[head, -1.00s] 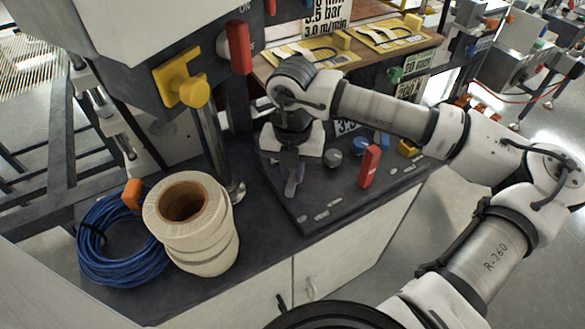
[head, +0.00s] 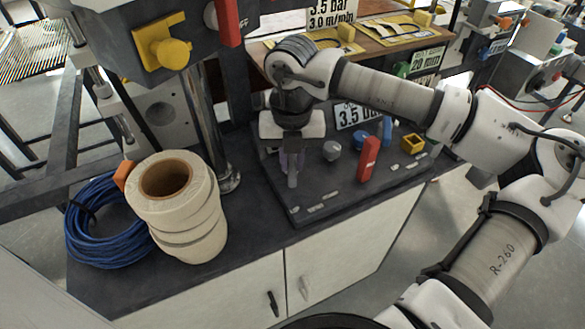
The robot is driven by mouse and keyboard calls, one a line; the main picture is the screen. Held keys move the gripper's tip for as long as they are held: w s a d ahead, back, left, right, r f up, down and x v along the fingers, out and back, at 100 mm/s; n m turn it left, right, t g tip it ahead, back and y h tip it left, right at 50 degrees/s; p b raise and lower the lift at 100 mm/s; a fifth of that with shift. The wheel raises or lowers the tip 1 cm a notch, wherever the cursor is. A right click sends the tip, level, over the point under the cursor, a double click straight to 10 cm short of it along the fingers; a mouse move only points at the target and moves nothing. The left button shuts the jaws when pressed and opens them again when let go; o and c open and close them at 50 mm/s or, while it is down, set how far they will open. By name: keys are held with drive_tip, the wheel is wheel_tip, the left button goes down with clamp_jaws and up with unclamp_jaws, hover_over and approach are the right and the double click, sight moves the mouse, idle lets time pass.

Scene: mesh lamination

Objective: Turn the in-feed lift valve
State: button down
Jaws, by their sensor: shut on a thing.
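My gripper (head: 291,158) points down over the left part of the dark control panel (head: 330,206). It is shut on a small valve handle (head: 292,181) with grey and purple parts, which stands at the panel's left side. The fingers and the gripper's body hide much of this handle, and I cannot read a label for it. To its right on the panel are a grey round knob (head: 331,150), a red lever (head: 368,158), a blue knob (head: 362,139) and a yellow square part (head: 412,143).
A stack of cream tape rolls (head: 190,235) and a blue coiled cable (head: 105,232) lie on the dark bench left of the panel. A metal post (head: 211,135) rises behind the rolls. A yellow knob (head: 168,50) and a red lever (head: 229,20) are on the machine above.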

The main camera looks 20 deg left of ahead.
drive_tip(key=n+b, duration=0.1)
drive_tip(key=b, duration=0.1)
drive_tip(key=n, duration=0.1)
drive_tip(key=shift+w+d+f+n+b, duration=0.25)
drive_tip(key=shift+d+n+b, duration=0.05)
drive_tip(key=shift+d+b, duration=0.1)
drive_tip(key=n+b, duration=0.1)
drive_tip(key=n, duration=0.1)
drive_tip(key=n+b, duration=0.1)
drive_tip(key=shift+w+d+r+n+b, duration=0.1)
drive_tip(key=shift+w+d+n+b, duration=0.2)
drive_tip(key=shift+w+d, duration=0.1)
drive_tip(key=n, duration=0.1)
drive_tip(key=n+b, duration=0.1)
drive_tip(key=shift+w+d+r+n, duration=0.1)
drive_tip(key=shift+w+d+n, duration=0.1)
drive_tip(key=shift+w+n, duration=0.15)
drive_tip(key=shift+w+d+r+n+b, duration=0.1)
drive_tip(key=shift+w+n+b, duration=0.25)
drive_tip(key=shift+n, duration=0.65)
drive_tip(key=shift+w+n+b, duration=0.2)
drive_tip(key=shift+w+n, duration=0.1)
drive_tip(key=shift+n, duration=0.65)
drive_tip(key=c, duration=1.4)
unclamp_jaws()
drive_tip(key=shift+o, duration=0.2)
